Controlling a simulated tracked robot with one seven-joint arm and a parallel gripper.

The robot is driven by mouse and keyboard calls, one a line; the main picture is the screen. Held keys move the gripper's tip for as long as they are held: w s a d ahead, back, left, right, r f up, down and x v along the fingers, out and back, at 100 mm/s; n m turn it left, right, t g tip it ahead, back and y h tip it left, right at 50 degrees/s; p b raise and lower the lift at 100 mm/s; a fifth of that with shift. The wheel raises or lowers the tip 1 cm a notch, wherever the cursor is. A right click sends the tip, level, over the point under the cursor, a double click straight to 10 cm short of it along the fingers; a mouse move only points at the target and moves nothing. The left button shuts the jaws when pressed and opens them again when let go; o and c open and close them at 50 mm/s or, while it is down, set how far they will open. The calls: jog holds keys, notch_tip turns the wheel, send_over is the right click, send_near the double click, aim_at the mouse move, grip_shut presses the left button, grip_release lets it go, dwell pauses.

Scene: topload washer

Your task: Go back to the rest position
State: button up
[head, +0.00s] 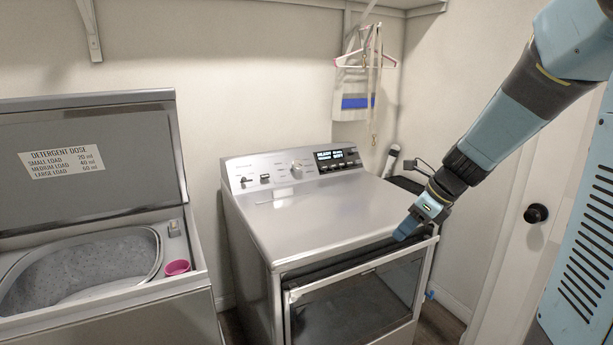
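My gripper (406,228) is at the end of my arm, which reaches in from the upper right. It points down and to the left, over the front right part of the silver dryer's top (330,217). Its light-blue fingers show from the side, so I cannot tell whether they are open or shut, or whether they touch the dryer. I see nothing held in it.
The topload washer (130,322) on the left has its lid (90,190) up, with a pink cup (177,268) at its right rim. Hangers (365,62) hang behind the dryer. A white door with a dark knob (536,213) is at right.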

jog(key=s+r+n+t+h, duration=0.1)
jog(key=s+r+n+h, duration=0.1)
jog(key=s+r+n, duration=0.3)
jog(key=s+r+n+t+h, duration=0.1)
jog(key=s+r+n+h, duration=0.2)
jog(key=s+n, duration=1.1)
jog(key=r+n, duration=0.1)
jog(key=n, duration=0.5)
jog(key=shift+s+d+r+t, duration=0.25)
jog(key=shift+s+r+t, duration=0.05)
jog(key=shift+r, duration=0.1)
